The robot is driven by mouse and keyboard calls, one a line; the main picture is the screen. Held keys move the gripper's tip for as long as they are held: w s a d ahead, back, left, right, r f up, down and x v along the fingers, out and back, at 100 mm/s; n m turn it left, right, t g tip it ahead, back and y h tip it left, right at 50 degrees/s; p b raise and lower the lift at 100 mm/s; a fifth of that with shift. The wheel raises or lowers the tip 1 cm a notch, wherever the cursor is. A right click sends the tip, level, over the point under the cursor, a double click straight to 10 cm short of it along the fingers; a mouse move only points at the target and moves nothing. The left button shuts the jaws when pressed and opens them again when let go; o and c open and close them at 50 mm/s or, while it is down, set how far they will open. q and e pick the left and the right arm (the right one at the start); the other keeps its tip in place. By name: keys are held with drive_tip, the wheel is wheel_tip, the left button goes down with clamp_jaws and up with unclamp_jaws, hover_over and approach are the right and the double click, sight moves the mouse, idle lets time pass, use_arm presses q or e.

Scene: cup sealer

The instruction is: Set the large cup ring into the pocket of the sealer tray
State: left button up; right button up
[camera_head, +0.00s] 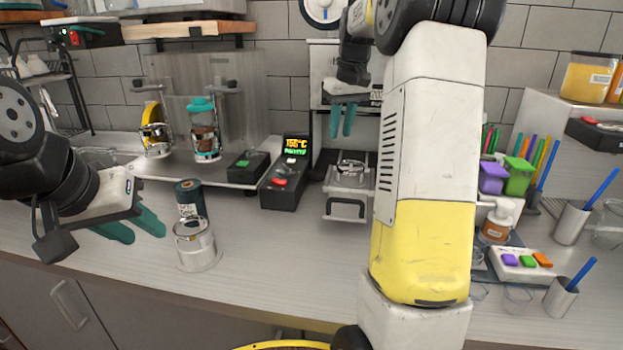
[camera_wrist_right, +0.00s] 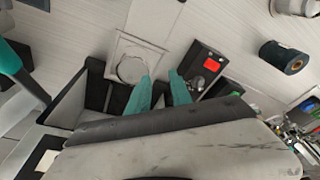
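The sealer tray (camera_head: 346,208) is pulled out in front of the sealer, with its handle toward the counter's front. A round metallic ring shape (camera_head: 351,168) shows at the tray's pocket; I cannot tell whether it is the large cup ring or the pocket's rim. In the right wrist view the tray (camera_wrist_right: 151,47) also shows a round outline (camera_wrist_right: 131,68). My right gripper (camera_head: 342,134) is above and behind the tray, in front of the sealer body, fingers apart and empty. My left gripper (camera_head: 146,236) is open and empty over the left counter, near a metal can.
The metal can (camera_head: 196,248) and a dark film roll (camera_head: 189,199) stand left of the tray. A control box (camera_head: 284,186) with a lit display is just left of it. Cups and a colored-button pad (camera_head: 520,262) are at right. The counter before the tray is clear.

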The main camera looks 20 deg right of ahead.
drive_tip(key=s+a+r+t+y, duration=0.1)
drive_tip(key=s+a+r, duration=0.1)
drive_tip(key=s+a, duration=0.35)
drive_tip(key=s+a+r+t, duration=0.1)
drive_tip(key=s+a, duration=0.1)
drive_tip(key=s, duration=0.7)
drive_tip(key=s+a+f+m+t, duration=0.1)
drive_tip(key=s+a+f, duration=0.2)
drive_tip(key=s, duration=0.4)
drive_tip(key=s+a+f+t, duration=0.1)
drive_tip(key=s+a+f, duration=0.2)
drive_tip(key=s, duration=0.4)
drive_tip(key=shift+a+m+y, duration=0.2)
drive_tip(key=shift+m+y, duration=0.1)
drive_tip(key=shift+m, duration=0.1)
